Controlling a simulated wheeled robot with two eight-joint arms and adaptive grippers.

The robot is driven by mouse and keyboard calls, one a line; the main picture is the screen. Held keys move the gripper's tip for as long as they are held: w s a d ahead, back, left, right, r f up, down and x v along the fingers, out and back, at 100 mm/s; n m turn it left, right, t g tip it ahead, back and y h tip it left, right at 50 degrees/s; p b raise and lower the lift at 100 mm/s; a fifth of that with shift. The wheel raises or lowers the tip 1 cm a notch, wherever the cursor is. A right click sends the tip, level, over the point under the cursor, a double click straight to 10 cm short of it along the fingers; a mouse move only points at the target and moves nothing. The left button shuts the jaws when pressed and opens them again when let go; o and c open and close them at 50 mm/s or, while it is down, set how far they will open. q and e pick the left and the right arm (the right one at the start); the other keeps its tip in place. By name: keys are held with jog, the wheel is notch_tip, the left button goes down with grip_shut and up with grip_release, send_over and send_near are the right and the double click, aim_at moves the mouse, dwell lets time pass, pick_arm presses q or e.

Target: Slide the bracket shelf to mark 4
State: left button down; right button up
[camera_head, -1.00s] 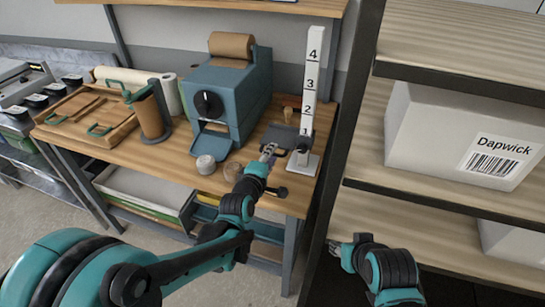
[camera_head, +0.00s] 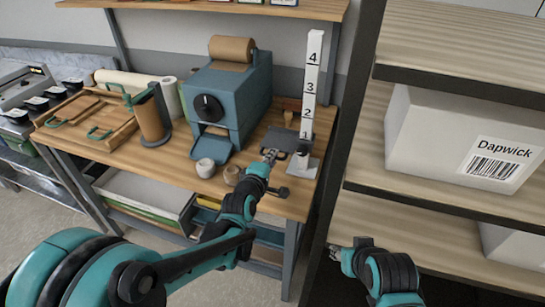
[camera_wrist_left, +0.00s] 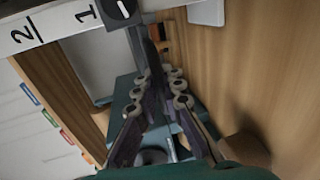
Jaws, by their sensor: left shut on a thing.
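The bracket shelf (camera_head: 279,140) is a dark grey plate on the white upright post (camera_head: 310,85) marked 1 to 4. It sits low, at about mark 1. My left gripper (camera_head: 269,156) is shut on the shelf's near side in the head view. In the left wrist view the fingers (camera_wrist_left: 155,82) close around a dark narrow part of the shelf (camera_wrist_left: 150,52), and marks 1 and 2 show on the post (camera_wrist_left: 60,22). The fingers hide part of the shelf. My right gripper (camera_head: 338,252) is low, by the rack's front, its fingers too small to judge.
A blue-grey machine (camera_head: 228,98) with a brown roll stands left of the post. Two small cups (camera_head: 205,168) are on the bench near my left forearm. A dark knob (camera_head: 280,192) is at the bench edge. A shelving rack with a Dapwick box (camera_head: 440,135) bounds the right.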

pick_arm(q)
notch_tip(320, 180, up, 24)
jog(key=p, duration=1.8)
jog(key=shift+r, duration=0.2)
jog(key=shift+w, duration=0.1)
jog(key=c, duration=1.6)
grip_release()
jog(key=shift+r, duration=0.1)
jog(key=v, duration=1.2)
